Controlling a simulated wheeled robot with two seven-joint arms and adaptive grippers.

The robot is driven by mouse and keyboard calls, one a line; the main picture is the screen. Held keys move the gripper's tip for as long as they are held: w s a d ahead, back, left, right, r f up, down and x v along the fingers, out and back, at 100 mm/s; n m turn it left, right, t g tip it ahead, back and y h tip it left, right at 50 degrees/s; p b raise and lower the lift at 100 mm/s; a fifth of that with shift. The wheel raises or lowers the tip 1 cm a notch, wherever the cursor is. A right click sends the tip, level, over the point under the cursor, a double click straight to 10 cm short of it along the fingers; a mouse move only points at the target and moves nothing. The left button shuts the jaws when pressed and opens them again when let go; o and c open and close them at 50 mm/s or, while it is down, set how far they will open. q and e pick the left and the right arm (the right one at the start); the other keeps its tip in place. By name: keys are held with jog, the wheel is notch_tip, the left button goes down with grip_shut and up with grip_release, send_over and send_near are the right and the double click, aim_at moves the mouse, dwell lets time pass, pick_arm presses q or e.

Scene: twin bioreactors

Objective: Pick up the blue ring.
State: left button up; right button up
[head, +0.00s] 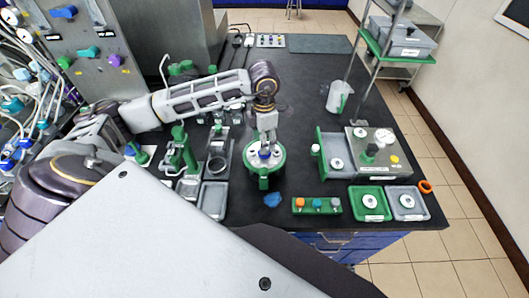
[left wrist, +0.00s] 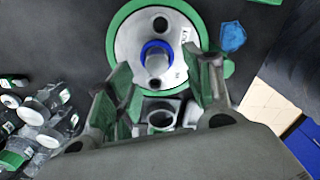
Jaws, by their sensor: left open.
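The blue ring (left wrist: 157,47) sits around a port on the round white top of a green-rimmed vessel (left wrist: 117,42). In the head view the blue ring (head: 264,153) shows just below my left fingertips, partly hidden by them. My left gripper (left wrist: 158,82) is open, with one finger on each side of the picture just short of the ring. In the head view my left gripper (head: 266,135) points down over the vessel (head: 263,183). No gap to the ring can be judged there. My right gripper is not in view.
A blue crumpled item (head: 272,200) lies in front of the vessel. A green rack with colored caps (head: 316,206) and trays with discs (head: 370,203) stand to the right. Bottles and trays (head: 214,199) crowd the left. The back of the black bench (head: 305,75) is mostly clear.

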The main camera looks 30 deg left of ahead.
pick_arm(q)
jog(key=shift+w+f+p, duration=0.2)
jog(key=shift+f+p, duration=0.5)
jog(key=shift+f, duration=1.9)
jog(key=c, duration=0.5)
